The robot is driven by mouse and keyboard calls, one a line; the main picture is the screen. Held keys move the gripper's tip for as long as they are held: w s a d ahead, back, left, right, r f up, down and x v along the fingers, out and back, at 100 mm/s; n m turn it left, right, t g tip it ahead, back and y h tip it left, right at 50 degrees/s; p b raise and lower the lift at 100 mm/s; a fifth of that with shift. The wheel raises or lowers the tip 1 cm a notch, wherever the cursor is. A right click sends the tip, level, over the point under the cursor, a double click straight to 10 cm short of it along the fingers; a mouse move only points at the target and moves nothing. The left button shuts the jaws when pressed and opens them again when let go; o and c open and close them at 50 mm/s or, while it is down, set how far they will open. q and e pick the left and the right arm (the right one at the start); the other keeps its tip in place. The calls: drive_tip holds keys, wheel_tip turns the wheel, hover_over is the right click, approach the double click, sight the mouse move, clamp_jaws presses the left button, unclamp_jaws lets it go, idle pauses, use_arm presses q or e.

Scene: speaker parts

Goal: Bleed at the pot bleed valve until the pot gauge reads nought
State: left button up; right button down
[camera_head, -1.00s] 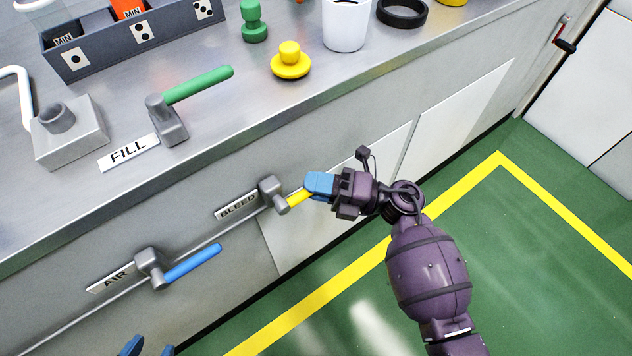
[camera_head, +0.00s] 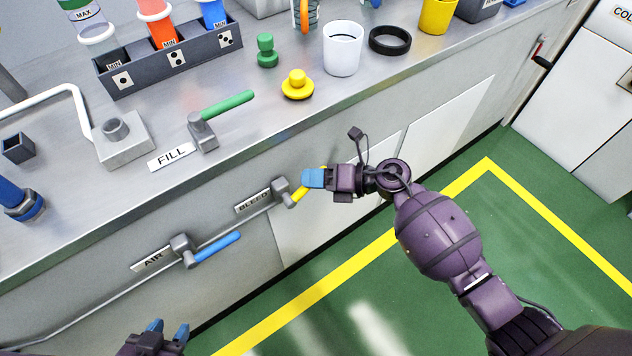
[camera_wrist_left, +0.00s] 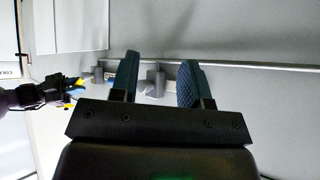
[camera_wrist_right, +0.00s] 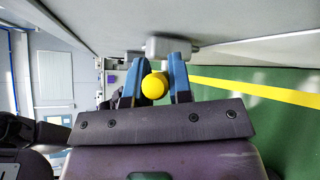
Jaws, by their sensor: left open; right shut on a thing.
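The bleed valve's yellow lever (camera_head: 299,196) sticks out from its grey body (camera_head: 281,189) beside the BLEED label (camera_head: 252,201) on the bench front. My right gripper (camera_head: 312,178) is shut on the lever near its end. In the right wrist view the lever's round yellow end (camera_wrist_right: 154,86) sits between the two blue fingers. My left gripper (camera_head: 168,332) is open and empty, low at the bottom left in front of the bench. Its spread fingers also show in the left wrist view (camera_wrist_left: 160,82). I cannot make out a pot gauge in any view.
The AIR valve with a blue lever (camera_head: 217,247) is left of the bleed valve on the same pipe. The FILL valve with a green lever (camera_head: 227,105) stands on the bench top. A white cup (camera_head: 343,52) and a yellow knobbed piece (camera_head: 297,85) stand near the edge.

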drive_tip(key=r+h+p, duration=0.1)
drive_tip(key=p, duration=0.1)
drive_tip(key=a+r+n+h+p, duration=0.1)
drive_tip(key=p, duration=0.1)
drive_tip(key=r+n+t+h+p, duration=0.1)
drive_tip(key=p, duration=0.1)
drive_tip(key=shift+s+a+r+h+p, duration=0.2)
drive_tip(key=shift+s+h+p, duration=0.1)
drive_tip(key=shift+s, duration=0.1)
drive_tip(key=shift+s+a+n+t+h+p, duration=0.2)
drive_tip(key=shift+a+n+t+h+p, duration=0.15)
drive_tip(key=shift+p, duration=0.7)
drive_tip(key=shift+s+f+h+p, duration=0.1)
drive_tip(key=shift+h+p, duration=0.15)
drive_tip(key=shift+p, duration=0.1)
drive_tip(key=shift+s+a+f+n, duration=0.1)
drive_tip(key=shift+f+n, duration=0.05)
drive_tip(key=shift+n, duration=0.1)
use_arm(q)
wheel_tip(320, 180, up, 9)
drive_tip(key=t, duration=0.1)
drive_tip(key=shift+w+r+n, duration=0.15)
drive_tip(key=shift+w+n, duration=0.15)
drive_tip(key=shift+w, duration=0.05)
drive_tip(key=shift+w+r, duration=0.2)
drive_tip(key=shift+w, duration=0.05)
use_arm(e)
drive_tip(key=c, duration=1)
unclamp_jaws()
drive_tip(key=shift+c, duration=0.2)
